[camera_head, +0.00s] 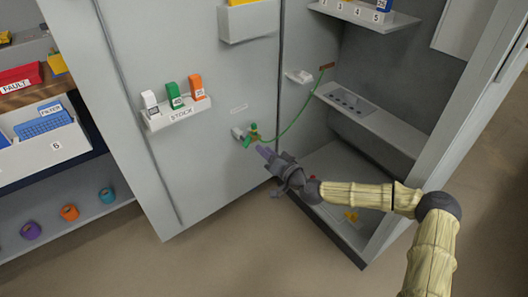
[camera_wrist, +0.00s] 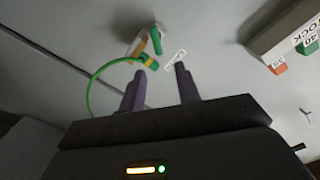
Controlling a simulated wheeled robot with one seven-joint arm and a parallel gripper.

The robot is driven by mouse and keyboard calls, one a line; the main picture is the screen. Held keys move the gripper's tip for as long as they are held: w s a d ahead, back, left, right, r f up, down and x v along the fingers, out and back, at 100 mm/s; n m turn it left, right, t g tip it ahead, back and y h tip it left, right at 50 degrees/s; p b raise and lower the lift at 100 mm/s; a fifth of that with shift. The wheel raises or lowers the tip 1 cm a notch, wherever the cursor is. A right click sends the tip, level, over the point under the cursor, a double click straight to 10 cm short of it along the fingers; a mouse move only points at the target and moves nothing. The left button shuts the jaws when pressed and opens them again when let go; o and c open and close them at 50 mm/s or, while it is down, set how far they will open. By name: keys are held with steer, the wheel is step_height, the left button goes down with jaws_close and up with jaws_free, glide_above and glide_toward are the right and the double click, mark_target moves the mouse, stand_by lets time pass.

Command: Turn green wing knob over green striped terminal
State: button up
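The green wing knob (camera_head: 253,128) is on a small white terminal block (camera_head: 238,133) on the grey cabinet front. A green cable (camera_head: 300,118) runs from it up to the right. In the wrist view the green wing knob (camera_wrist: 156,40) stands ahead of my fingers, in front of the block, with a green and yellow piece (camera_wrist: 148,61) just below it. My gripper (camera_head: 266,152) is just below and right of the knob in the head view. In the wrist view my gripper (camera_wrist: 160,68) is open, its fingers apart with nothing between them. Stripes on the terminal are too small to tell.
A STOCK holder (camera_head: 178,118) with white, green and orange blocks sits up left on the panel; it also shows at the wrist view's right. An open compartment with shelves (camera_head: 375,125) is to the right.

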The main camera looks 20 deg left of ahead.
steer(key=s+d+f+n+g+h+p, duration=0.1)
steer(key=s+d+f+n+g+h, duration=0.1)
steer(key=s+g, duration=0.25)
steer(key=s+d+f+n+g+h+p, duration=0.2)
steer(key=s+n+g+h, duration=0.1)
steer(key=s, duration=0.3)
steer(key=s+d+r+h+p, duration=0.2)
steer(key=s+d+h, duration=0.15)
steer(key=d, duration=0.65)
steer(key=s+d+r+m+h+p, duration=0.1)
steer(key=s+d+r+m+h, duration=0.2)
steer(key=s+d+r, duration=0.3)
steer(key=s+d+r+m+h+p, duration=0.2)
steer(key=s+d+r+m, duration=0.3)
steer(key=d+r, duration=0.5)
steer(key=s+d+h, duration=0.1)
steer(key=d, duration=0.2)
steer(key=shift+s+d+r, duration=0.15)
steer(key=shift+d+r, duration=0.05)
steer(key=shift+d, duration=0.05)
steer(key=shift+o, duration=0.4)
steer(key=shift+g, duration=0.25)
